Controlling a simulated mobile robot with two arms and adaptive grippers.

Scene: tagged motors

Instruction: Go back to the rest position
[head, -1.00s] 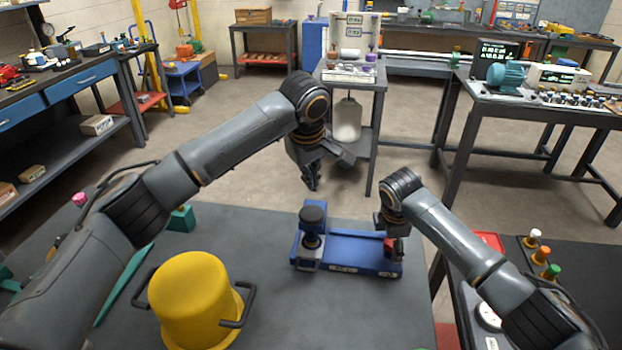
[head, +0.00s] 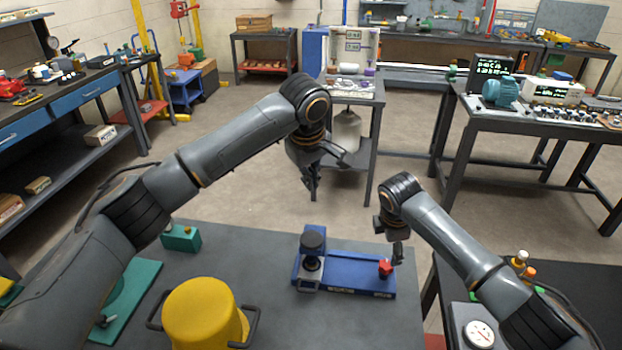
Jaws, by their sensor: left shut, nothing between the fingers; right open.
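My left gripper (head: 310,178) is shut and empty. It hangs in the air past the far edge of the grey workbench (head: 250,262), in front of a small steel table. My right gripper (head: 397,255) is open and hangs near the right end of a blue fixture (head: 345,277) on the bench. The fixture holds a black-topped post at its left end and a red knob (head: 385,268) at its right end. The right gripper is beside the red knob, with no contact clearly visible.
A yellow bucket-shaped object (head: 203,312) with dark handles stands at the front of the bench. A green block (head: 181,238) and green mat (head: 128,300) lie left. A dark side table with coloured buttons (head: 520,260) is at right. Open floor lies beyond the bench.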

